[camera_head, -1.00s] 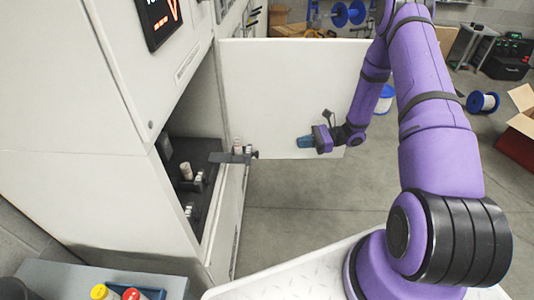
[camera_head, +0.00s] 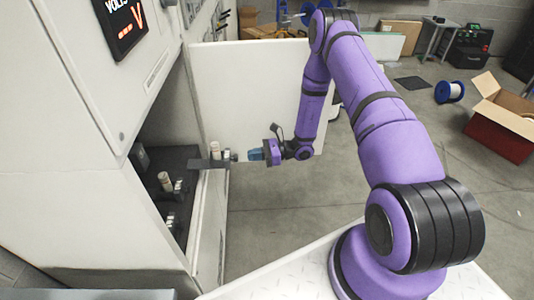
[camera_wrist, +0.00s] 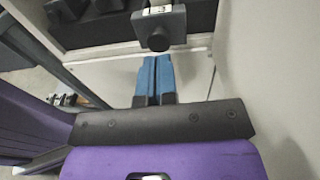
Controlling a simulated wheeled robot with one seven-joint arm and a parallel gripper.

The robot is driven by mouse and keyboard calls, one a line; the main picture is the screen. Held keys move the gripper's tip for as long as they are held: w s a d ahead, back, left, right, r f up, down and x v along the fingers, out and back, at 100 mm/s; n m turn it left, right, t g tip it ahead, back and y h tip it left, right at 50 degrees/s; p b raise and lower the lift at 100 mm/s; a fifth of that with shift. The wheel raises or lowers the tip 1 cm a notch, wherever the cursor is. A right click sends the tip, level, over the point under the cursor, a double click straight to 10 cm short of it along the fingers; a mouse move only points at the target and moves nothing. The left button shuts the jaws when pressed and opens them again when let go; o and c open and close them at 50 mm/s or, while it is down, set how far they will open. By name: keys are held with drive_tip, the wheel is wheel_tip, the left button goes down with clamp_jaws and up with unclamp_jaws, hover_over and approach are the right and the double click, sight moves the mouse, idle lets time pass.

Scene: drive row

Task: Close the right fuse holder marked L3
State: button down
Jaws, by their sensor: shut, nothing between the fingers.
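A dark fuse holder (camera_head: 208,163) sticks out of the open cabinet compartment, a pale fuse (camera_head: 215,150) standing on it. I cannot read a marking on it. In the wrist view, a black fuse holder knob (camera_wrist: 159,34) is straight ahead, just beyond my fingertips. My gripper (camera_head: 252,154) is to the right of the sticking-out holder's end, at about its height, pointing left. Its blue fingers (camera_wrist: 154,60) are shut together with nothing between them. A small gap seems to separate them from the knob.
More dark fuse holders with pale fuses (camera_head: 164,180) sit deeper in the compartment. The open white cabinet door (camera_head: 240,90) stands behind my gripper. Floor beside the cabinet is clear.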

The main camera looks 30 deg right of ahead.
sight(204, 162)
drive_tip(key=shift+x, duration=1.65)
drive_tip(key=x, duration=1)
drive_tip(key=w+r+x, duration=0.1)
drive_tip(key=x, duration=0.4)
drive_tip(key=shift+d, duration=0.2)
drive_tip(key=shift+w+a, duration=0.1)
drive_tip(key=shift+a, duration=0.05)
drive_tip(key=shift+a+r, duration=0.1)
drive_tip(key=shift+a, duration=0.05)
drive_tip(key=shift+d, duration=0.3)
drive_tip(key=f+v, duration=0.1)
drive_tip(key=v, duration=1.3)
drive_tip(key=shift+r, duration=0.45)
